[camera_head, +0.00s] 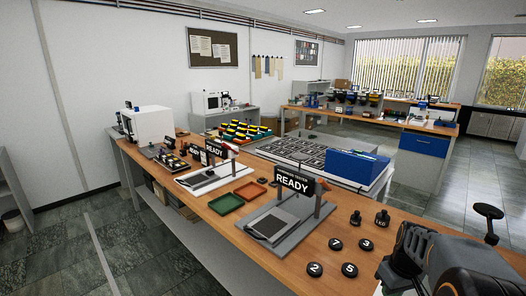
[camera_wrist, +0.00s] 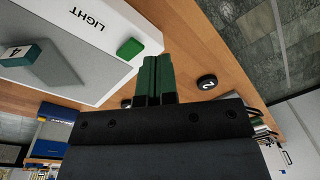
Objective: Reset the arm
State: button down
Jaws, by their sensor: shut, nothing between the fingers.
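My gripper (camera_wrist: 156,62) shows in the wrist view with its two green fingers together and nothing between them. It is over or beside the wooden bench (camera_wrist: 192,35), near a white panel (camera_wrist: 95,70) marked LIGHT with a green button (camera_wrist: 130,47). The fingertips appear close to the panel's edge; I cannot tell whether they touch it. In the head view, my dark arm is at the lower right, and the fingers cannot be made out there.
A READY press (camera_head: 280,225) stands on the bench, with red (camera_head: 250,190) and green (camera_head: 225,203) trays to its left. Several black numbered pucks (camera_head: 336,244) lie right of it. A blue bin (camera_head: 357,166) is behind. A teal block (camera_wrist: 17,52) marked 4 sits on the panel.

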jog(key=s+a+r+m+t, duration=0.1)
jog(key=s+a, duration=0.3)
jog(key=a, duration=0.4)
jog(key=s+a+r+m+t, duration=0.1)
jog(key=s+a+r, duration=0.3)
jog(key=a, duration=0.4)
jog(key=shift+r+t+h, duration=0.15)
jog(key=shift+t+h, duration=0.25)
jog(key=shift+t, duration=0.3)
jog(key=shift+s, duration=0.1)
